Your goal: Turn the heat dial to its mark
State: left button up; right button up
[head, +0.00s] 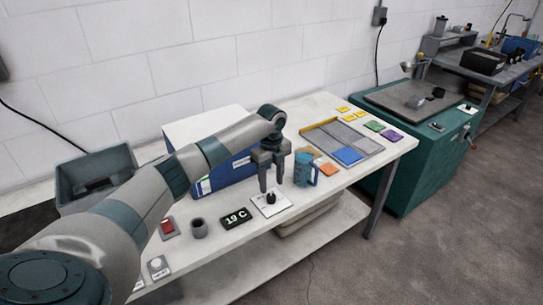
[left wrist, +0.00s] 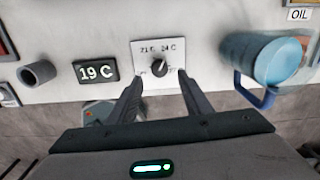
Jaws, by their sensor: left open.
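The heat dial is a black round knob (left wrist: 159,68) on a white plate (left wrist: 145,47) marked 21 C and 24 C, with more marks partly hidden. In the head view the knob (head: 270,198) sits near the table's front edge. My left gripper (head: 272,189) is above it, pointing down. In the left wrist view its two fingers (left wrist: 158,75) are open, one on each side of the knob, with gaps; nothing is held. A black display (left wrist: 96,71) left of the plate reads 19 C. My right gripper is not in view.
A blue mug (head: 305,168) stands close to the right of the dial, its handle toward the front. A grey cup (head: 198,228) and a red switch (head: 167,228) are to the left.

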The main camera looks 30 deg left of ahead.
aim_at(272, 196)
pick_arm(q)
notch_tip(272, 196, up, 12)
jog(key=b, duration=0.2)
dwell(0.7)
